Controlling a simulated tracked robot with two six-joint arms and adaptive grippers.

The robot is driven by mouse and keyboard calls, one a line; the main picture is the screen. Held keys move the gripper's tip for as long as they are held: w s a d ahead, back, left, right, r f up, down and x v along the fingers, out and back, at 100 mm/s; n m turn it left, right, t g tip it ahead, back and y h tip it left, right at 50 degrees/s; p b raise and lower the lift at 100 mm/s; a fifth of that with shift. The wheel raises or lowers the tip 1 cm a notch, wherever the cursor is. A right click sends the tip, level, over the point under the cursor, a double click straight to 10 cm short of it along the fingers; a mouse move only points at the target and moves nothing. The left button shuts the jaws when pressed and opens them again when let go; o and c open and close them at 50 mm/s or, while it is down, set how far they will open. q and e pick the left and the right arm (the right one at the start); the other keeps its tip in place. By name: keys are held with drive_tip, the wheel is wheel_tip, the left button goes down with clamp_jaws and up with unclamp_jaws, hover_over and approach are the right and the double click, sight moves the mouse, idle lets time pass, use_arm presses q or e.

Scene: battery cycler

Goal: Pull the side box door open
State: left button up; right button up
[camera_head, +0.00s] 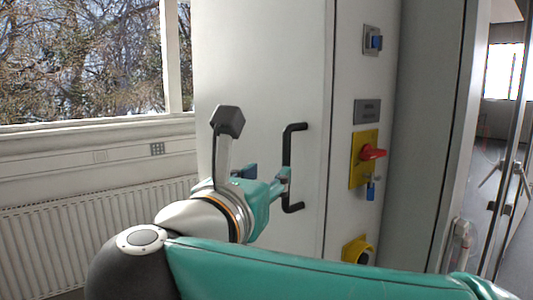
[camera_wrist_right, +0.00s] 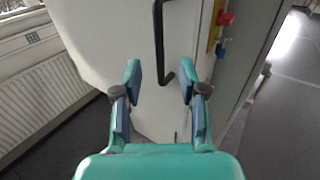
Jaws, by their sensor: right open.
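The side box door (camera_head: 265,75) is a tall, pale grey panel with a black bar handle (camera_head: 293,140) near its right edge. A thin seam separates it from the strip with switches, and it looks shut in the head view. My right gripper (camera_head: 284,181) is at the lower half of the handle. In the right wrist view the gripper (camera_wrist_right: 160,82) is open, and the handle (camera_wrist_right: 158,35) runs down the middle, its lower end between the finger lines. Whether the fingers touch it I cannot tell. My left gripper is not in view.
Right of the door are a blue switch (camera_head: 374,41), a red rotary knob on a yellow plate (camera_head: 358,172) and a yellow part (camera_head: 357,250) below. A radiator (camera_head: 95,230) stands under the window at left. Glass doors are at far right.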

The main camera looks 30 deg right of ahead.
sight(285, 158)
drive_tip(key=p+x, duration=0.3)
drive_tip(key=x, duration=0.9)
drive_tip(key=shift+w, duration=0.15)
clamp_jaws()
